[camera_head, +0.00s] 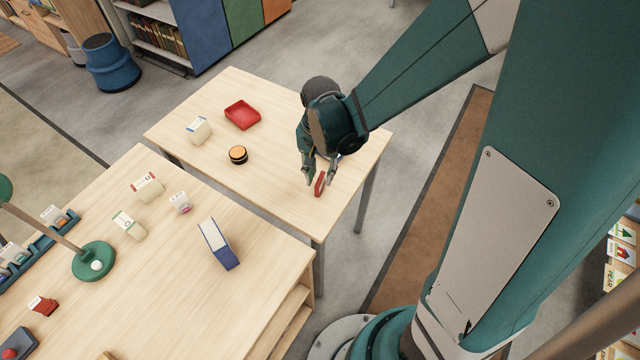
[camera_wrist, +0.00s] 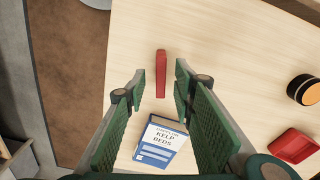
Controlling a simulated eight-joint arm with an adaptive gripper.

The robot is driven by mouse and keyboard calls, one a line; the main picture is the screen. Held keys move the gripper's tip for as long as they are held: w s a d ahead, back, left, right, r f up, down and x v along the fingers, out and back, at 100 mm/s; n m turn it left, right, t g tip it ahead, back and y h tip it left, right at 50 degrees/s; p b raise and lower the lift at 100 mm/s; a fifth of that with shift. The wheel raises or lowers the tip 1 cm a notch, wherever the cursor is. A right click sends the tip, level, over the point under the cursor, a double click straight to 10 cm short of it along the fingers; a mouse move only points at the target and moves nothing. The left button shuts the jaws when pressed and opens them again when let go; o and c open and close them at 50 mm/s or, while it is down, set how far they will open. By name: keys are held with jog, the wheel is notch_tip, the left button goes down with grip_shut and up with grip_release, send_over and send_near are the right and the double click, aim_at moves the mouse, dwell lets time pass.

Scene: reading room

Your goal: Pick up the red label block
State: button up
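A narrow red block (camera_head: 320,184) stands near the front right corner of the far wooden table (camera_head: 285,190). It also shows in the wrist view (camera_wrist: 161,73) as a slim upright bar with no readable label. My gripper (camera_head: 318,174) is low over the table with its fingers around the block's position. In the wrist view my gripper (camera_wrist: 161,82) is open, and the block appears between the two fingertips with a gap on each side. Whether the fingertips are level with the block cannot be told.
A white and blue "KELP BEDS" book (camera_wrist: 158,142) lies between the finger bases in the wrist view. A red tray (camera_head: 242,115), a black-orange round object (camera_head: 238,155) and a pale block (camera_head: 199,130) are left.

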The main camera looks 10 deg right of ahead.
aim_at(320, 179)
jog(key=shift+f+b, duration=0.6)
jog(key=shift+f, duration=1.75)
jog(key=shift+c, duration=0.2)
grip_shut()
